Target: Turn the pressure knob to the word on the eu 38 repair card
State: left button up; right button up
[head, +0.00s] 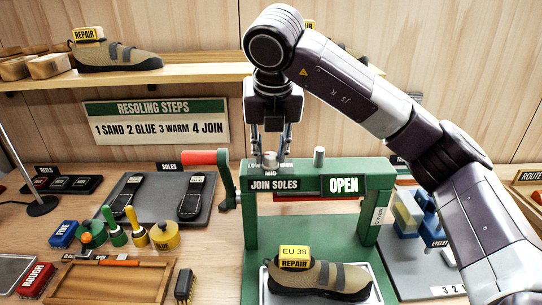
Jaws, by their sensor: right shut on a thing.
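The pressure knob (270,161) is a small grey knob on top of the green press (249,222), left of centre. Lettering around it is partly covered; "LOW" and "MID" can be made out. My right gripper (271,148) comes down from above and is shut on the knob. Its fingers hide part of the knob, so I cannot tell its exact setting. The yellow card (294,251) reading "EU 38" and "REPAIR" sits on a tan and black shoe (335,278) on the press base. I see no pressure word on it. My left gripper is not in view.
A grey post (319,157) stands right of the knob, and a red-handled crank (200,158) juts out at the press's left. The press front shows "JOIN SOLES" and "OPEN". Glue pots, brushes and a soles tray (160,214) lie left. A shelf (200,71) runs behind.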

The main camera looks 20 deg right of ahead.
jog(key=shift+m, duration=0.3)
jog(key=o, duration=1.1)
jog(key=shift+o, duration=0.2)
jog(key=v, duration=1.2)
jog(key=shift+w, duration=0.1)
